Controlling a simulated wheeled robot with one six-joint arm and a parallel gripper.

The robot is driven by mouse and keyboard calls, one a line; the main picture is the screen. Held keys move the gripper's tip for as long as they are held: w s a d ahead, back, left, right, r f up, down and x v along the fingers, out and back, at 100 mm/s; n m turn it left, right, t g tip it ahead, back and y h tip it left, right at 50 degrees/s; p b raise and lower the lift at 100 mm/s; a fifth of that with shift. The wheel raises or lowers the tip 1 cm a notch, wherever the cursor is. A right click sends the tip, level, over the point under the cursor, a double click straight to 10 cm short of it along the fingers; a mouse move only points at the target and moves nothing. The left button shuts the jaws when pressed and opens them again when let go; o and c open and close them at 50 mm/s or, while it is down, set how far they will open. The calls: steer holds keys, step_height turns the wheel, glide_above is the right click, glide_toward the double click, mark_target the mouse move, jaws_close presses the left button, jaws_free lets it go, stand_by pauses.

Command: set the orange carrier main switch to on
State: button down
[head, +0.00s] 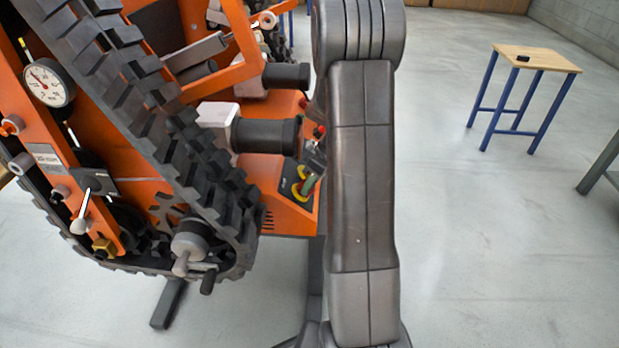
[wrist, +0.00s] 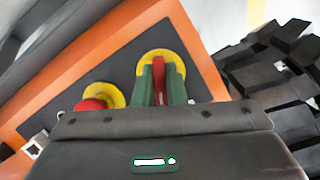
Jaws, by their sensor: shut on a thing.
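The orange carrier (head: 262,178) fills the left of the head view. Its dark control panel (head: 285,190) faces up at the front right corner. The main switch (wrist: 161,54) has a round yellow plate and a red handle. My gripper (wrist: 160,80), with green fingers, is shut on the red handle, one finger on each side. In the head view the fingertips are small at the panel. Which way the handle points, on or off, I cannot tell. A red knob on a second yellow plate (wrist: 110,95) sits left of the switch in the wrist view, partly hidden by my gripper body.
A black rubber track (head: 165,130) runs down the carrier's side; track also shows close on the right in the wrist view (wrist: 270,70). A wooden-topped table (head: 538,57) with blue legs stands right. The floor between is clear.

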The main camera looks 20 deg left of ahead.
steer(key=m+g+p, duration=0.1)
steer(key=m+p, duration=0.1)
steer(key=m, duration=0.1)
steer(key=m+p, duration=0.2)
steer(key=m, duration=0.1)
steer(key=shift+r+g+y, duration=0.2)
steer(key=shift+g+y, duration=0.1)
steer(key=shift+g, duration=0.1)
steer(key=m+g+y+p, duration=0.1)
steer(key=m+p, duration=0.2)
steer(key=m, duration=0.2)
steer(key=shift+f, duration=0.15)
steer(key=shift+m+y, duration=0.3)
steer(key=shift+m, duration=0.1)
steer(key=shift+w, duration=0.1)
steer(key=c, duration=1.5)
jaws_free()
steer(key=p+v, duration=0.2)
steer(key=v, duration=1.1)
steer(key=shift+w+d+r, duration=0.1)
steer(key=shift+d+r, duration=0.15)
steer(key=shift+r, duration=0.05)
